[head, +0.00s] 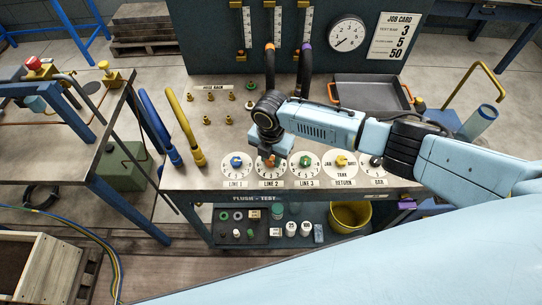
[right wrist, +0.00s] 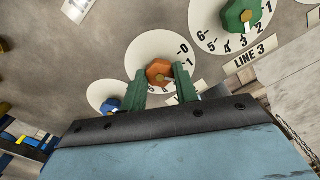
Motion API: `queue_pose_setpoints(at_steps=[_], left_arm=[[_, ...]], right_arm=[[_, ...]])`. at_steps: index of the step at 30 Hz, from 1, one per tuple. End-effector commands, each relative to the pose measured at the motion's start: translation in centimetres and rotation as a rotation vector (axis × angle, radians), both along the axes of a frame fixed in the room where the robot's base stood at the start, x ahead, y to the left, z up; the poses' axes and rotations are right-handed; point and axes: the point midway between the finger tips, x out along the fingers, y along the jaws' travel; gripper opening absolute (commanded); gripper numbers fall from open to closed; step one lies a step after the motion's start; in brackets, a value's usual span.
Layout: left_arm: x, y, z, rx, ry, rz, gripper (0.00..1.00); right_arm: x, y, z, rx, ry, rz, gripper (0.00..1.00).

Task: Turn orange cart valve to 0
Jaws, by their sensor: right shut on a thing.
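The orange valve knob (right wrist: 158,71) sits on a round white numbered dial (right wrist: 160,47) in the right wrist view, with 0 and 1 readable at its right edge. My right gripper (right wrist: 160,75) is shut on the knob, one green finger on each side. The fingers cover part of the lower numbers, and I cannot tell which number the knob points to. In the head view my right gripper (head: 269,158) reaches down over the LINE 2 dial (head: 270,174) and mostly hides the knob. My left gripper is not in view.
Beside it are the LINE 1 dial with a blue knob (head: 236,162) and the LINE 3 dial with a green knob (head: 305,161). A yellow knob (head: 341,160) is further right. Blue and yellow handles (head: 190,125) stand on the left. A grey tray (head: 372,92) lies behind my right arm.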

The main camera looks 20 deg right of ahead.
Motion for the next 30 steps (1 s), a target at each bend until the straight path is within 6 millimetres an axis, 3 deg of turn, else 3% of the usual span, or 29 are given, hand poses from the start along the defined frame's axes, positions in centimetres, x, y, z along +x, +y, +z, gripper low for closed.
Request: queue_pose_setpoints(at_steps=[18, 30], left_arm=[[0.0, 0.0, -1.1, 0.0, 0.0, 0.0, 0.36], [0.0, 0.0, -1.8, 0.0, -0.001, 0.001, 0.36]], right_arm=[[0.0, 0.1, 0.0, 0.002, 0.0, 0.582, 0.07], [0.0, 0.1, 0.0, 0.001, 0.0, 0.862, 0.07]])
